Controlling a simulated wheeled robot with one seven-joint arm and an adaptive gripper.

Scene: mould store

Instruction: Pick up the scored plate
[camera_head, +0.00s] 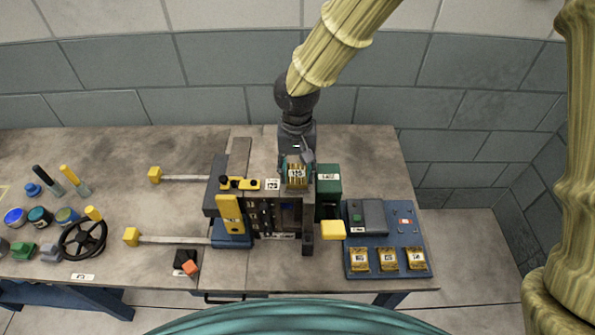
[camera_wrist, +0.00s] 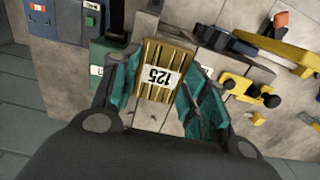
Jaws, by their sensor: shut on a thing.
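A gold-coloured plate with scored grooves and a white label reading 125 (camera_wrist: 165,57) is between the two teal fingers of my gripper (camera_wrist: 158,82) in the wrist view. My gripper is shut on it, with a finger at each side. In the head view my gripper (camera_head: 297,157) points down at the back of the dark fixture, and the grooved plate (camera_head: 297,182) shows just below it. I cannot tell whether the plate is clear of the surface beneath it.
A dark fixture (camera_head: 262,217) with yellow parts stands close by. A green block (camera_head: 328,190) is just right of the plate. A blue tray (camera_head: 388,257) holds three gold plates in its front row.

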